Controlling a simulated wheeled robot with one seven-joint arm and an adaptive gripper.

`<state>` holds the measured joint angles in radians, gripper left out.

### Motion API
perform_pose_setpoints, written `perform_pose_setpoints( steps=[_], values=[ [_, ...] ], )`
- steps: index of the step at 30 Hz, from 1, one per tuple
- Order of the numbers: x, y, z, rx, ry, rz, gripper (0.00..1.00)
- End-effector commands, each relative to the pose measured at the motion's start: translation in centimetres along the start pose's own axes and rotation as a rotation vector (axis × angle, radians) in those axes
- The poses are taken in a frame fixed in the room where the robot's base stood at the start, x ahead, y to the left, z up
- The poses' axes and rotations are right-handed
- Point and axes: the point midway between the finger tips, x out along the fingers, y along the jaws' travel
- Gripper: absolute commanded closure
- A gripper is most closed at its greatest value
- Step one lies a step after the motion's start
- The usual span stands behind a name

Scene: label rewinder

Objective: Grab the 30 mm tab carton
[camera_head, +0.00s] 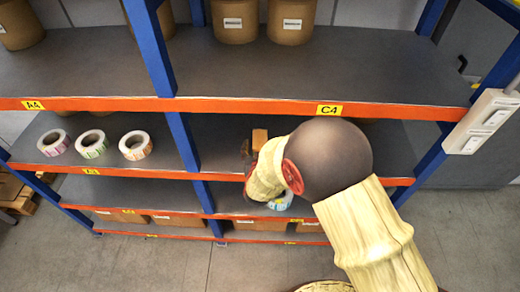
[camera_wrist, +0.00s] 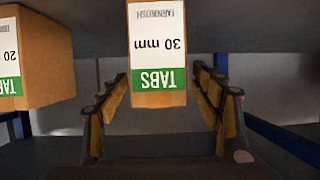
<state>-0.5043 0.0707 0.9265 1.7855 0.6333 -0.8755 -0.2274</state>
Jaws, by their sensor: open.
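The 30 mm tab carton (camera_wrist: 157,52) is a brown box with a white and green label reading "TABS 30 mm", upside down in the wrist view. It is at the top centre, in line with the gap between my fingers. My gripper (camera_wrist: 160,98) is open, with one finger on each side of that gap and no visible contact with the carton. In the head view, a brown carton (camera_head: 259,137) shows beside my wrist on the middle shelf; I cannot tell which carton it is. My arm hides most of my gripper there.
A "20 mm" TABS carton (camera_wrist: 38,62) stands close on the left in the wrist view. In the head view, label rolls (camera_head: 93,144) lie on the middle shelf at left. The orange shelf edge (camera_head: 240,105) marked C4 runs above my wrist. Blue posts (camera_head: 183,143) divide the bays.

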Motion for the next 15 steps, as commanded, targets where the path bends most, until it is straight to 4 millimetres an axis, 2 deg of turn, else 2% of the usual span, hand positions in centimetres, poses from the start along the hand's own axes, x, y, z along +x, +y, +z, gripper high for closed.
perform_pose_setpoints(
  steps=[3,6,14,15],
  values=[
    [1.7,0.1,0.2,0.001,-0.001,0.001,0.35],
    [2.4,0.1,0.1,0.001,0.000,0.000,0.35],
    [2.6,0.1,0.0,0.000,0.000,0.000,0.35],
    [2.6,0.1,0.0,0.000,0.000,0.000,0.37]
  ],
)
